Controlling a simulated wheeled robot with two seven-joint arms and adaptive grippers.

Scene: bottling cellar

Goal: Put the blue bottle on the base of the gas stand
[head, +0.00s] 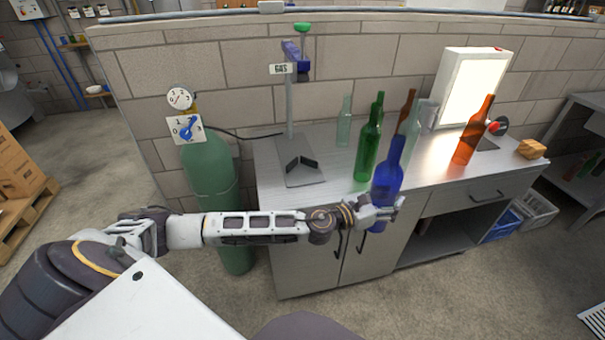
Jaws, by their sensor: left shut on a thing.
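The blue bottle (388,178) is upright in the head view, at the front edge of the counter. My left gripper (388,211) is shut on its lower part, which the fingers partly cover. The bottle appears to be in front of the counter edge; its exact height is hard to tell. The gas stand has a grey base plate (301,173) with a dark V-shaped stop on it, a post, a "GAS" sign (281,69) and a blue clamp head with a green knob. The base plate is bare of bottles and lies left of the blue bottle. My right gripper is not in view.
Green bottle (368,145), pale bottle (344,122), clear bottle (417,122) and brown bottle (406,108) stand close behind the blue one. An orange bottle (472,135) stands by a lit panel (470,88). A green gas cylinder (208,170) stands left of the counter.

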